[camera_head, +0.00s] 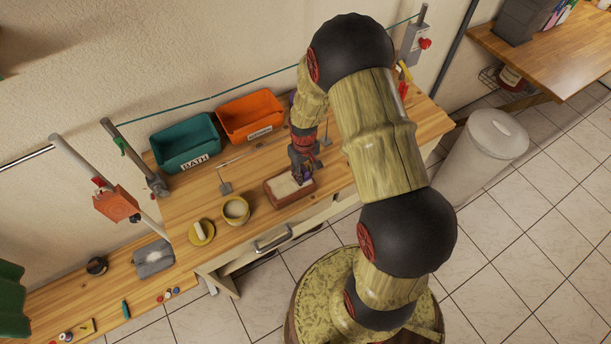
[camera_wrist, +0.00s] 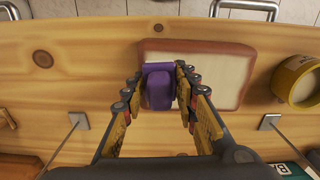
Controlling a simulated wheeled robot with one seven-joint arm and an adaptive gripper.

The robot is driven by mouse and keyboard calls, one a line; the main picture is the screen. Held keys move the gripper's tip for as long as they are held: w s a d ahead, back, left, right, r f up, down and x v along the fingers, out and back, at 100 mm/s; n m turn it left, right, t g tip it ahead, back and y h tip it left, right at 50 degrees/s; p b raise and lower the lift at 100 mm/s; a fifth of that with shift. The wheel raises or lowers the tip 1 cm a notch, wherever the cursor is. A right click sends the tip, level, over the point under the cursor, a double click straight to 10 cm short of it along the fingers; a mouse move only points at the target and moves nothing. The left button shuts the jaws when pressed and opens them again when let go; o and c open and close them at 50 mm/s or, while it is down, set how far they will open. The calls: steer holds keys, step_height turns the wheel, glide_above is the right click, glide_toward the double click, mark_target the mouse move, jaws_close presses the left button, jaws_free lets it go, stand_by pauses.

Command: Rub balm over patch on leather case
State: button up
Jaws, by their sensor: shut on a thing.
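The leather case (camera_head: 306,194) is a brown block with a large pale patch (camera_head: 285,185) on its upper face. It lies near the front edge of the wooden bench. In the wrist view, the brown rim (camera_wrist: 200,44) surrounds the pale patch (camera_wrist: 218,78). My gripper (camera_head: 302,174) is shut on a purple pad (camera_wrist: 159,88), held over one end of the patch. I cannot tell whether the pad touches it. An open yellow tin (camera_head: 236,211) with pale contents stands beside the case; it also shows in the wrist view (camera_wrist: 296,80).
A yellow lid (camera_head: 201,232) holding a pale piece lies beside the tin. A teal bin (camera_head: 185,143) and an orange bin (camera_head: 250,117) stand behind. Small metal-plate stands (camera_head: 224,188) flank the case. A lower shelf with small items (camera_head: 154,257) is at left.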

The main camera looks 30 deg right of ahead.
steer(key=shift+s, duration=0.15)
steer(key=shift+s, duration=1.05)
steer(key=shift+w, duration=0.6)
steer(key=shift+r, duration=0.1)
steer(key=shift+r+p, duration=2.15)
steer(key=shift+r, duration=1.3)
steer(key=shift+w+f, duration=0.1)
steer(key=shift+f, duration=0.1)
